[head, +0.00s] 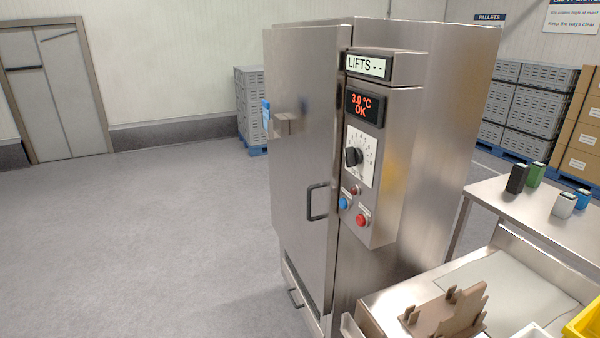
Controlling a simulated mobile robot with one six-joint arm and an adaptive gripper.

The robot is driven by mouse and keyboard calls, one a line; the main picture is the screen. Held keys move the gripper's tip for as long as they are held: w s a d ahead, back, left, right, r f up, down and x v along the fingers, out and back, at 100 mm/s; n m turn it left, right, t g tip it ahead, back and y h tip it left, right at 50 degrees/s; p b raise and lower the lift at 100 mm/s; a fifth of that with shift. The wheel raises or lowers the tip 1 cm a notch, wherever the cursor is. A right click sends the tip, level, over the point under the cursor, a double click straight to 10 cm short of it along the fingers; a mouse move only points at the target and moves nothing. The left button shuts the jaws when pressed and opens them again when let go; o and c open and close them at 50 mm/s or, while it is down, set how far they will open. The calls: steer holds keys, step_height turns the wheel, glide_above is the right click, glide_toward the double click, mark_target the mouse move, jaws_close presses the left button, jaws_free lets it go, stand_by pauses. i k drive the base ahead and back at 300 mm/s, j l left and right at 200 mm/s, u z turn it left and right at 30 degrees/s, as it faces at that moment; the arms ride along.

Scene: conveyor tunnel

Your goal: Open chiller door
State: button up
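The chiller (440,110) is a tall stainless steel cabinet in the middle of the head view. Its door (300,130) is the flat grey panel on its left-facing side, and it looks shut or nearly so; I cannot tell whether there is a small gap. A dark vertical bar handle (312,202) is on the door near its right edge. My gripper is not in view, and nothing is seen touching the handle.
A control box (385,150) with displays, a dial and buttons juts out beside the door. Open floor (140,240) lies left. A bench (400,290) with a brown fixture (450,312) stands close at the right front.

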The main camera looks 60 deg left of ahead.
mark_target(306, 78)
steer(key=u, duration=2.05)
steer(key=i+u, duration=0.1)
steer(key=i+l, duration=0.1)
steer(key=i, duration=1)
